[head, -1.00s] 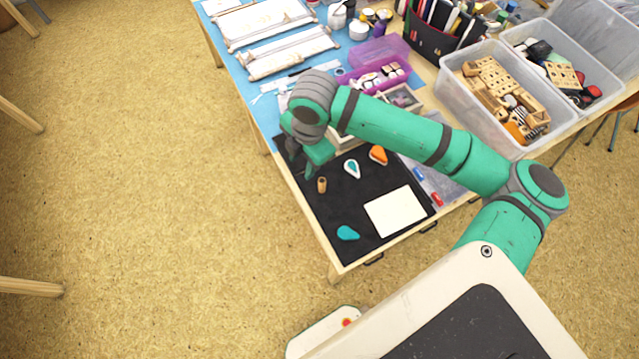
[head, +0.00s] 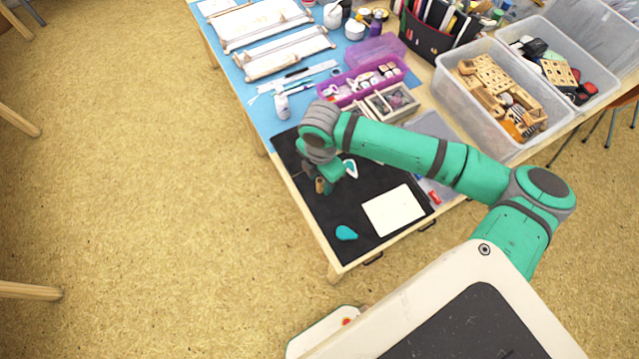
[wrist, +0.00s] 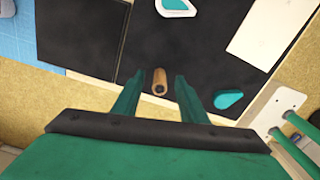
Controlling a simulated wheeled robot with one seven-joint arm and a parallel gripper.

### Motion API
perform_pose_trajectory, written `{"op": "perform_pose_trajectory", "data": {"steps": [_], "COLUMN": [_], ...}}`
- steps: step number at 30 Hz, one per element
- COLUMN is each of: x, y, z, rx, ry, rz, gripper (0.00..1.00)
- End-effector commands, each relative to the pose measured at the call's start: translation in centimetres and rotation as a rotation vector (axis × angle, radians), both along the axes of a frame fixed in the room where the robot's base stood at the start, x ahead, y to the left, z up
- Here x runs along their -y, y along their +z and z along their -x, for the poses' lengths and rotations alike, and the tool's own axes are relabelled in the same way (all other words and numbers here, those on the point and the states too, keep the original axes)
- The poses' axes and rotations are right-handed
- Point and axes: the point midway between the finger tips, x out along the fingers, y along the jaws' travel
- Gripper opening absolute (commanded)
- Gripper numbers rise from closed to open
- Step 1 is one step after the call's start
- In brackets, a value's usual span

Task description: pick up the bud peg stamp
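The bud peg stamp, a small brown wooden cylinder (head: 319,185), stands on the black mat (head: 372,235) near its left edge. In the wrist view the peg stamp (wrist: 160,83) shows its end with a dark centre. My gripper (wrist: 159,79) is open, with one green finger on each side of the peg and a gap at both sides. In the head view my gripper (head: 326,182) is low beside the peg and partly covers it. I cannot tell how far the fingertips are above the mat.
A teal drop-shaped pad (head: 346,232) and a white sheet (head: 394,210) lie on the mat. A white-rimmed teal inkpad (head: 351,168) lies close to the gripper's right. A purple box (head: 362,82) and clear bins (head: 470,105) stand behind.

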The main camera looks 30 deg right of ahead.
Motion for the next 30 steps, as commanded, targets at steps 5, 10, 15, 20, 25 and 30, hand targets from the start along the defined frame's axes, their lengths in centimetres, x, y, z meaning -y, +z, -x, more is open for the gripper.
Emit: {"op": "perform_pose_trajectory", "data": {"steps": [5,10,15,20,25,30], "x": [-0.2,0.0,0.3,0.1,-0.2,-0.2], "y": [-2.5,-3.1,-3.1,-3.0,-3.0,-2.8], "z": [-0.1,0.0,0.1,0.0,-0.1,-0.1], "rx": [-0.001,0.002,0.001,0.001,0.001,0.001], "ry": [-0.001,-0.003,-0.010,-0.005,0.000,0.002], "rz": [-0.001,0.000,0.000,0.000,0.000,0.000], "gripper": [0.39,0.39,0.25,0.00,0.00,0.00]}}
